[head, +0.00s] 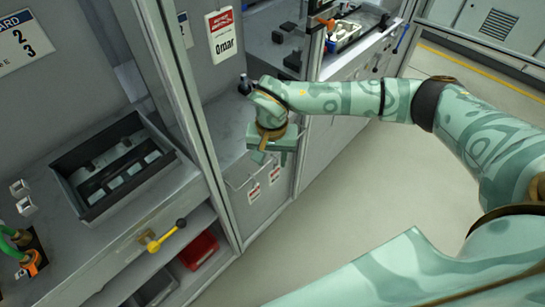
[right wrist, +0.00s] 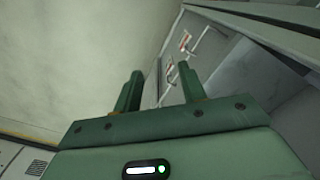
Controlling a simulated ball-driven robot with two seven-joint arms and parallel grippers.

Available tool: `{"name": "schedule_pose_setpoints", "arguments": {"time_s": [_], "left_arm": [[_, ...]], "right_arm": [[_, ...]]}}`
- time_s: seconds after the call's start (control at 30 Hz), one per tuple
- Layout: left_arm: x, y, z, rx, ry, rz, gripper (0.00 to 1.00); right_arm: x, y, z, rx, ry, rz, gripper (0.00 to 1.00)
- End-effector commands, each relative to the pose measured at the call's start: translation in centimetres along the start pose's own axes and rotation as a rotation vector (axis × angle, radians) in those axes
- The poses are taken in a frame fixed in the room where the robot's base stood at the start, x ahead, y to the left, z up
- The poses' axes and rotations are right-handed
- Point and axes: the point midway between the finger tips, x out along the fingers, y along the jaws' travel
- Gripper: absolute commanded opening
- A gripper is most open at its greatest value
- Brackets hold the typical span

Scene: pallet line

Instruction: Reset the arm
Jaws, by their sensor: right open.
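My right arm reaches in from the right in the head view, patterned in pale and darker green. Its gripper (head: 266,158) hangs fingers-down over the floor, beside the front of the grey cabinet line. In the right wrist view, the two dark green fingers (right wrist: 158,88) stand apart with nothing between them. Cabinet fronts with wire handles (right wrist: 188,45) lie beyond the fingers. My left gripper is in neither view.
A black tray (head: 82,208) is set in the left workbench. A yellow lever (head: 163,238) juts from its front, above a red bin (head: 198,251). The floor (head: 345,180) is clear.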

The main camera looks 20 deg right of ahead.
Motion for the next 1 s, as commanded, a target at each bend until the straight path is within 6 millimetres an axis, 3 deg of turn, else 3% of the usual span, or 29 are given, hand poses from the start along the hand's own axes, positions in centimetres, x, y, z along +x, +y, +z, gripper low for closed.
{"name": "schedule_pose_setpoints", "arguments": {"time_s": [0.37, 0.47, 0.53, 0.63, 0.73, 0.83, 0.9, 0.93, 1.0], "left_arm": [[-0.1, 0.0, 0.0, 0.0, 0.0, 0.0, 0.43], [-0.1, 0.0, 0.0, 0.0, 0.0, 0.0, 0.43], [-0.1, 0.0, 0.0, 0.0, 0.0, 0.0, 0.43], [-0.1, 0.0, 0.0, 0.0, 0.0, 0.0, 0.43], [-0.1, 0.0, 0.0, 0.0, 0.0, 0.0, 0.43], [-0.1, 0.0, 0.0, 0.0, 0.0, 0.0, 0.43], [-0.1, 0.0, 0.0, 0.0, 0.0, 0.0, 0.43], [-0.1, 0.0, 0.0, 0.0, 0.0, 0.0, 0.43], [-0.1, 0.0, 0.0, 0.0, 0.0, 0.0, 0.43]], "right_arm": [[0.2, 0.0, 1.0, -0.041, -0.013, -0.007, 0.41], [1.4, -1.5, 2.7, 0.056, -0.113, -0.069, 0.41], [2.9, -3.8, 5.2, 0.23, -0.279, -0.159, 0.41], [4.7, -8.6, 9.0, 0.67, -0.646, -0.311, 0.41], [6.5, -12.2, 9.5, 1.302, -1.093, -0.398, 0.41], [11.0, -11.5, 7.0, 2.017, -1.498, -0.373, 0.41], [16.2, -8.2, 5.7, 2.525, -1.722, -0.304, 0.41], [18.3, -6.5, 5.6, -2.52, 1.665, 0.255, 0.41], [23.1, -2.2, 6.3, -2.266, 1.386, 0.145, 0.41]]}}
